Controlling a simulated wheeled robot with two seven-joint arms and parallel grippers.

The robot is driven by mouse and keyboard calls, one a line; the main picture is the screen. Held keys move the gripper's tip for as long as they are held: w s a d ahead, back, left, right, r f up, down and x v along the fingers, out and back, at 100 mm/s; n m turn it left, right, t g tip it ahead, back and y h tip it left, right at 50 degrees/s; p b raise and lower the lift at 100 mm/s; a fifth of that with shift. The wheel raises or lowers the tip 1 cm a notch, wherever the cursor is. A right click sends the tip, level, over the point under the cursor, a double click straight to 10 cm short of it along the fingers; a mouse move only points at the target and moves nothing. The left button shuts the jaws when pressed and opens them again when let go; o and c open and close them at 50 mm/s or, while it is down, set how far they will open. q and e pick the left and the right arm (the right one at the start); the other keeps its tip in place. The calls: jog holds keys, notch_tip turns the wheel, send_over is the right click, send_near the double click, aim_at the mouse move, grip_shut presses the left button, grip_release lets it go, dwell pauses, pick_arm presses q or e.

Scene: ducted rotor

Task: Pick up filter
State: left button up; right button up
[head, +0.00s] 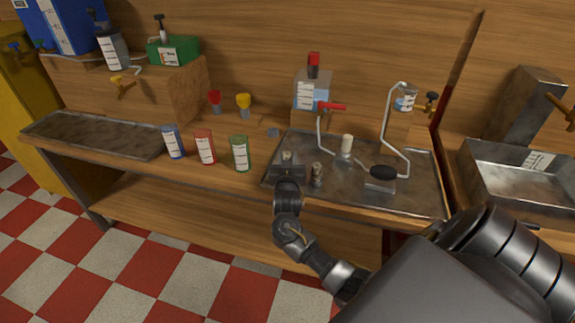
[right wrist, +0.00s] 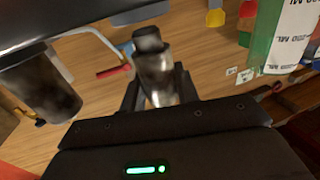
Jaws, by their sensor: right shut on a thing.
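The filter looks to be a small grey metal cylinder with a dark cap; it shows in the right wrist view (right wrist: 156,74) between the fingers. In the head view its top (head: 287,156) shows just past my right gripper (head: 287,165), at the left end of the dark metal tray (head: 405,196). My right gripper is shut on it, and the hand hides its lower part. Whether it touches the tray I cannot tell. A similar small cylinder (head: 316,174) stands just to the right; a dark cylinder (right wrist: 40,85) is close at the left in the wrist view. My left gripper is out of view.
Blue (head: 173,142), red (head: 205,147) and green (head: 240,153) labelled cups stand left of the tray. A white-topped piece (head: 347,146), thin pipes and a black-knobbed block (head: 382,176) stand on the tray. A metal sink (head: 520,185) is at right.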

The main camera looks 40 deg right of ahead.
jog(key=s+a+r+p, duration=0.1)
jog(key=s+a+r, duration=0.5)
jog(key=s+r, duration=0.6)
jog(key=a+n+t+y, duration=0.4)
jog(key=a+n+y, duration=0.4)
jog(key=a, duration=1)
jog(key=f+y, duration=0.1)
jog(key=y, duration=0.2)
jog(key=shift+s+y, duration=0.2)
jog(key=shift+y, duration=0.1)
